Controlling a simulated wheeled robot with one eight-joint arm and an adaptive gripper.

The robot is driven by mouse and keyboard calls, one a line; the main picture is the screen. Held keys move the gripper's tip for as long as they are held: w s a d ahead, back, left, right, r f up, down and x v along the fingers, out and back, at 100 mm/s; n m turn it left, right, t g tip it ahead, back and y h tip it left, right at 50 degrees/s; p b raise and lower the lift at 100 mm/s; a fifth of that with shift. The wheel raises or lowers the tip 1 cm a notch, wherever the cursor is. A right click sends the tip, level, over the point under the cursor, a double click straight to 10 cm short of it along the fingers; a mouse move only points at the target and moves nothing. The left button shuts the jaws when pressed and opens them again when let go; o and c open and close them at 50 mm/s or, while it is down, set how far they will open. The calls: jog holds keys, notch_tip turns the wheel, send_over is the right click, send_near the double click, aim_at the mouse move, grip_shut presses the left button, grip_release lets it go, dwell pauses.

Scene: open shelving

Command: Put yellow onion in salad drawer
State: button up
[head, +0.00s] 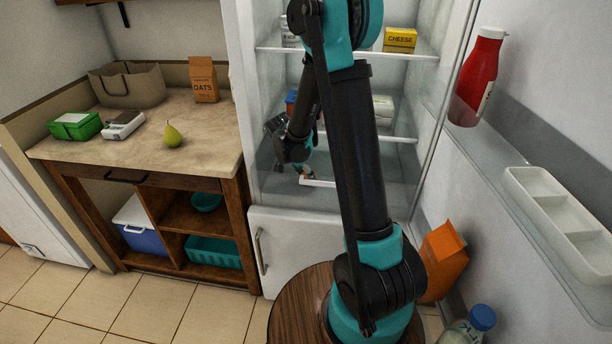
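My gripper (304,172) reaches down inside the open fridge, low on its left side, over the clear bin at the bottom. This bin, which looks like the salad drawer (390,193), has a pale strip along its edge; my arm covers much of it. A tiny brownish patch shows at the fingertips, too small to tell what it is. I cannot make out a yellow onion anywhere. Whether the fingers are open or shut cannot be told.
Fridge shelves hold a yellow cheese box (400,39) and a white carton (383,108). The open door at right holds a red bottle (477,80) and a white tray (560,215). A counter (90,150) at left carries a pear (173,136) and an oats bag (203,80).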

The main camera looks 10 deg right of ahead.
jog(key=shift+o, duration=1.2)
jog(key=v, duration=1.2)
jog(key=shift+r, duration=0.15)
